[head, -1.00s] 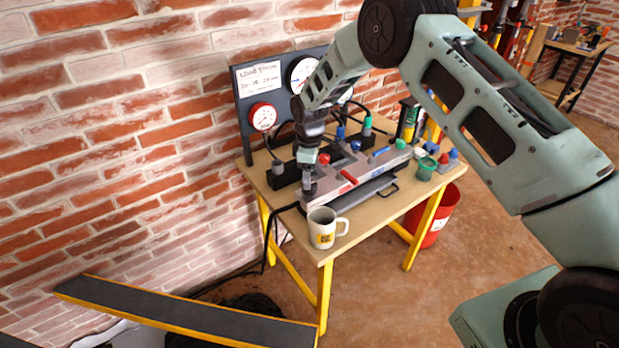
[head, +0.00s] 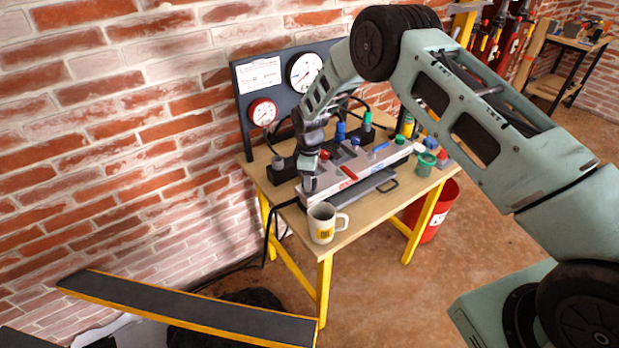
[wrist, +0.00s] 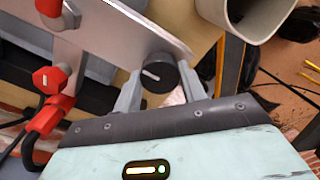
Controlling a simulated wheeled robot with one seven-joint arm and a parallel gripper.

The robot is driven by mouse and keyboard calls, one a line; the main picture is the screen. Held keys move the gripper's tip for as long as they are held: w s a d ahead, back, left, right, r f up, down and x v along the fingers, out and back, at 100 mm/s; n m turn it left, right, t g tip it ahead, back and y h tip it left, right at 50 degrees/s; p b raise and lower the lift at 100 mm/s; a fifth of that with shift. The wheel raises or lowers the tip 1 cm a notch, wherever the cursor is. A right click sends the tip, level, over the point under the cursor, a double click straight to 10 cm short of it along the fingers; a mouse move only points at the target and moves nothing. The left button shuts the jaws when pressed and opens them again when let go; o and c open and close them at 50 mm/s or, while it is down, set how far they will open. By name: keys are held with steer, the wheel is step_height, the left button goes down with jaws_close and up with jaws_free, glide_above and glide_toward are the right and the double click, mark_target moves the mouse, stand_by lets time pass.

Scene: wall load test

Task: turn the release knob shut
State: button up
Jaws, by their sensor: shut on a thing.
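The release knob (wrist: 158,72) is a round black knob with a pale pointer line, at the end of a grey metal pump body (wrist: 120,35) in the wrist view. My gripper (wrist: 158,80) has one grey finger on each side of the knob and is shut on it. In the head view my gripper (head: 309,185) points down at the near left end of the pump (head: 345,170) on the bench. The knob is hidden there behind my gripper.
A white mug (head: 322,224) stands close by at the bench's front corner, and its rim (wrist: 232,25) shows near my gripper. Gauges (head: 263,111) on a dark panel stand behind. A red hose fitting (wrist: 48,115) is at left in the wrist view. Green and blue bottles stand at right.

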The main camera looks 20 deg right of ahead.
steer(key=m+b, duration=0.3)
steer(key=shift+f+m+b, duration=0.15)
steer(key=shift+m+b, duration=0.2)
steer(key=shift+m, duration=0.05)
steer(key=m+b, duration=0.2)
steer(key=m, duration=0.2)
steer(key=shift+m+b, duration=0.3)
steer(key=m+b, duration=0.1)
steer(key=m, duration=0.3)
steer(key=shift+b, duration=0.3)
steer(key=shift+r+m+b, duration=0.15)
steer(key=shift+m+b, duration=0.1)
steer(key=shift+m, duration=1.15)
steer(key=shift+r+m+b, duration=0.1)
steer(key=shift+m+b, duration=0.1)
steer(key=shift+m, duration=1.2)
steer(key=shift+w, duration=0.1)
steer(key=o, duration=1)
step_height(320, 180, up, 17)
steer(key=b, duration=0.2)
steer(key=shift+r+b, duration=0.2)
steer(key=shift+b, duration=0.1)
